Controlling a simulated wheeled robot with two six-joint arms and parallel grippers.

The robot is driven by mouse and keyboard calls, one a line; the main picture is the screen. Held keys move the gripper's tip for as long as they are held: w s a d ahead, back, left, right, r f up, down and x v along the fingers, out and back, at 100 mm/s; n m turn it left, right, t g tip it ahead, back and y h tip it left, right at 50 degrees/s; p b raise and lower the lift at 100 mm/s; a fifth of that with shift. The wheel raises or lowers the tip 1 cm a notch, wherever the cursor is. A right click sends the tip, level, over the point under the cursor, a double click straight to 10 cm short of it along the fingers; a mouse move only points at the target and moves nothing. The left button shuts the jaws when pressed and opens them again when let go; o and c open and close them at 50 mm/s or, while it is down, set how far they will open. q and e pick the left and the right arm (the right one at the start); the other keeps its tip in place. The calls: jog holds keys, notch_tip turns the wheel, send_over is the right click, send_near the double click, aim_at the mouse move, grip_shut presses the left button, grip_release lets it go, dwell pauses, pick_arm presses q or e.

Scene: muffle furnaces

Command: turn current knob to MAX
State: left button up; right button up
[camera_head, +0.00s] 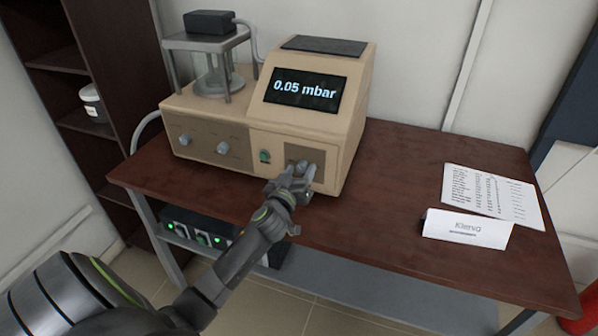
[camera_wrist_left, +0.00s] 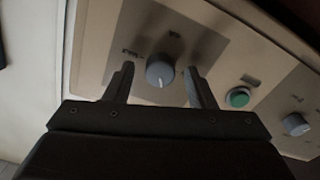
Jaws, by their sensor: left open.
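A beige machine (camera_head: 325,110) with a display reading "0.05 mbar" stands on the table. In the left wrist view a round grey knob (camera_wrist_left: 160,72) sits on a dark panel with small, hard-to-read labels around it. Its white mark points down in that view. My left gripper (camera_head: 299,173) is at the machine's lower right front panel. In the left wrist view my left gripper (camera_wrist_left: 160,92) is open, one finger on each side of the knob, with visible gaps. In the head view the gripper mostly hides this knob. My right gripper is not in view.
A green button (camera_head: 265,156) is beside the panel, with two more knobs (camera_head: 222,147) (camera_head: 185,139) further left. A glass chamber (camera_head: 212,75) tops the machine. A paper sheet (camera_head: 490,192) and name card (camera_head: 467,229) lie right on the brown table (camera_head: 390,220).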

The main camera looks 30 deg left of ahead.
pick_arm(q)
jog(key=c, duration=1)
jog(key=shift+o, duration=0.2)
